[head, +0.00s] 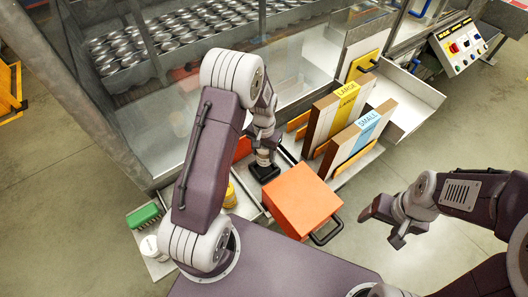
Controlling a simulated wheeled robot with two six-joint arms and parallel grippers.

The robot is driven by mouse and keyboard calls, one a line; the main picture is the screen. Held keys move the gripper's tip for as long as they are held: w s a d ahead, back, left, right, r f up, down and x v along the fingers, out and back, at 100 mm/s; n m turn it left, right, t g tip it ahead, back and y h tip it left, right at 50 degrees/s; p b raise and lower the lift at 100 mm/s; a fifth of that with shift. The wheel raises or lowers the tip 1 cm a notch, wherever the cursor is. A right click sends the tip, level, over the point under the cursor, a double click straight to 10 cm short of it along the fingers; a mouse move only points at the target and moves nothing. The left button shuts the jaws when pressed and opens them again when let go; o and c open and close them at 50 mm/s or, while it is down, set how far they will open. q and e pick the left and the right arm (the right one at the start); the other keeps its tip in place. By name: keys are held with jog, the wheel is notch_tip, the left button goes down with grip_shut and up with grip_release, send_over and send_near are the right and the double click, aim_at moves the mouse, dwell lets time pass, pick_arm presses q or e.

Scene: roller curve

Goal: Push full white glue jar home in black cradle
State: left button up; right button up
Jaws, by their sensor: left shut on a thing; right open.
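My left gripper (265,149) points down beyond the orange box, at the end of the arm that crosses the middle of the head view. It is shut on a small pale thing (263,158), which looks like the white glue jar, mostly hidden by the fingers. Directly beneath is a black block (264,173) that looks like the cradle. I cannot tell how deep the jar sits in it. Another white jar (151,247) stands on the tray at lower left. My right gripper (383,223) is open and empty, right of the orange box, over the floor.
The orange box (302,200) with a black handle stands close in front of the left gripper. A green brush (143,216) and a yellow jar (230,195) are to the left. LARGE (346,94) and SMALL (367,122) label stacks stand at right. A clear guard (170,115) rises behind.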

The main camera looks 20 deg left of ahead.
pick_arm(q)
notch_tip(320, 180, down, 6)
jog(key=b, duration=0.3)
jog(key=shift+s+r+b, duration=0.1)
jog(key=shift+r+b, duration=0.15)
jog(key=shift+b, duration=0.15)
jog(key=shift+f, duration=0.4)
jog(key=shift+r, duration=0.1)
jog(key=shift+f+b, duration=0.35)
jog(key=shift+f, duration=0.1)
dwell(1.1)
jog(key=shift+s+f, duration=0.15)
jog(key=shift+s, duration=0.05)
jog(key=o, duration=1.6)
jog(key=shift+o, duration=0.3)
jog(key=shift+s+a, duration=0.1)
